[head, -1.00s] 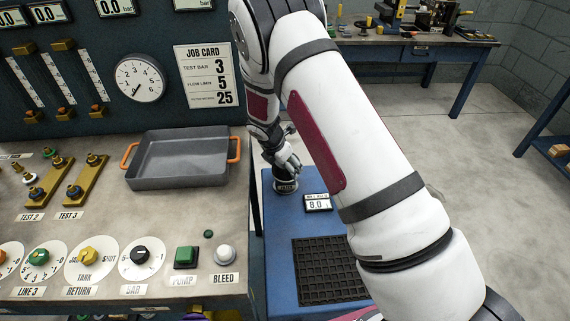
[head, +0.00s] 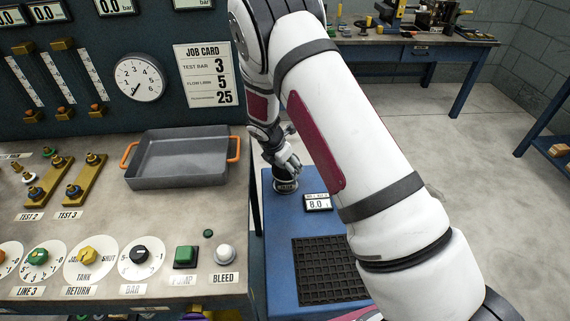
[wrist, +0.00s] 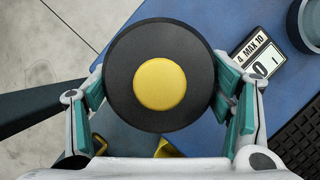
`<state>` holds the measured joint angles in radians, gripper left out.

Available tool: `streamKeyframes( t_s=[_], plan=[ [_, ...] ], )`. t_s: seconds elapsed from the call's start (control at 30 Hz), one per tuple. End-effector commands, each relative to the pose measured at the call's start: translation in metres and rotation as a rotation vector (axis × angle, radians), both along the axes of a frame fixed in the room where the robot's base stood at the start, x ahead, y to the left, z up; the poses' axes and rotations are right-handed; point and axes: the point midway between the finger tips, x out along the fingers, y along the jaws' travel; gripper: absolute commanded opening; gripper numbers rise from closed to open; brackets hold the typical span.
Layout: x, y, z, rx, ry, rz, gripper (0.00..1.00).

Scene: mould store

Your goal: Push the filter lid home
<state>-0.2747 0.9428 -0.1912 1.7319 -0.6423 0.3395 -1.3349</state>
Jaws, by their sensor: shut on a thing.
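A round black lid with a yellow centre (wrist: 160,50) fills the middle of the wrist view. My gripper (wrist: 162,112) has one finger on each side of it and is shut on it. In the head view my gripper (head: 287,165) points down at a short dark cylinder with a pale band (head: 286,186) on the blue bench top (head: 277,225). The lid cannot be told apart from the cylinder there. Whether the lid is level or fully seated cannot be told, as the lid hides what is under it.
A small scale-like display (head: 318,202) stands close to the right of the cylinder. A black grid mat (head: 330,270) lies nearer on the blue top. A grey round part (wrist: 306,25) is at the wrist view's upper right. A grey tray (head: 180,172) sits on the left bench.

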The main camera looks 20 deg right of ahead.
Motion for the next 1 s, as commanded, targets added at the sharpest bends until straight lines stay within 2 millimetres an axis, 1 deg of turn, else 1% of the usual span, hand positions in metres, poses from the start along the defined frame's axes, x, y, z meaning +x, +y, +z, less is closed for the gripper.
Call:
streamKeyframes(
  t_s=[0.03, 0.77, 0.8, 0.9, 1.0],
  plan=[
    [-0.0019, 0.0005, -0.0036, 0.002, 0.004, -0.001, 0.15],
    [-0.0034, 0.0003, -0.0068, 0.002, 0.007, -0.002, 0.16],
    [-0.0034, 0.0004, -0.0067, 0.002, 0.007, -0.003, 0.77],
    [-0.0031, 0.0003, -0.0060, 0.002, 0.007, -0.003, 0.98],
    [-0.0023, 0.0002, -0.0050, 0.002, 0.005, -0.002, 0.98]
  ],
)
